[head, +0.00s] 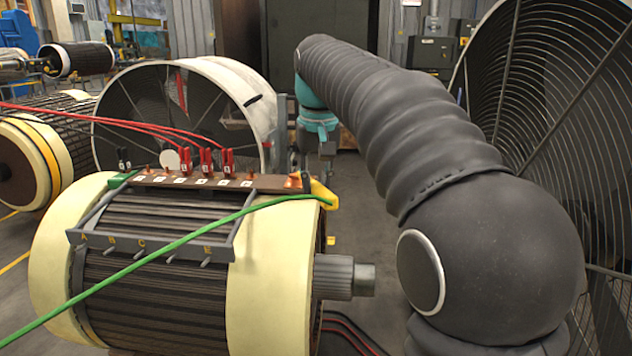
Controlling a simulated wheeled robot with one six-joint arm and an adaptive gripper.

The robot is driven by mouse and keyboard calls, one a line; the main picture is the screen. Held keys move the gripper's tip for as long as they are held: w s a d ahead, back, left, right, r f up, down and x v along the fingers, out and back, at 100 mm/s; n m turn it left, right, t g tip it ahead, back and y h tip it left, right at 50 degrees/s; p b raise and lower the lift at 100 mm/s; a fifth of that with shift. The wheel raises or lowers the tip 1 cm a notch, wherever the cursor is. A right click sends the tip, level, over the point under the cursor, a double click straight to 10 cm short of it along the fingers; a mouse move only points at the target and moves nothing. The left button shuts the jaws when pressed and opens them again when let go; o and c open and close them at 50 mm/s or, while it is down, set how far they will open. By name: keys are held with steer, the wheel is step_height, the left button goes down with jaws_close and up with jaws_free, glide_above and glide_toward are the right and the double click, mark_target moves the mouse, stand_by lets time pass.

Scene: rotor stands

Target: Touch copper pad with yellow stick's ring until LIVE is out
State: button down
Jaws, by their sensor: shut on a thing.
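My gripper (326,168) is small and far off beyond the right end of the near rotor, below my teal wrist. It is shut on what looks like the yellow stick (326,194), of which only short yellow parts show at the rotor's edge. A green cable runs to this yellow part. The copper pad (297,181) appears at the right end of the copper-brown bar (240,184), close beside the yellow part. I cannot make out the ring or tell whether it touches the pad. No LIVE sign is readable.
The near rotor (150,300) has cream end rings, a shaft at right and a grey lettered rack (150,246) on it. Red clips (206,160) with red cables sit on the bar. A large caged fan (540,80) stands right, a white-rimmed one (190,100) behind.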

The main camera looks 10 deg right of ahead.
steer(key=shift+r+p, duration=4.5)
steer(key=shift+r, duration=0.05)
steer(key=shift+r+p, duration=0.7)
steer(key=shift+r, duration=1.75)
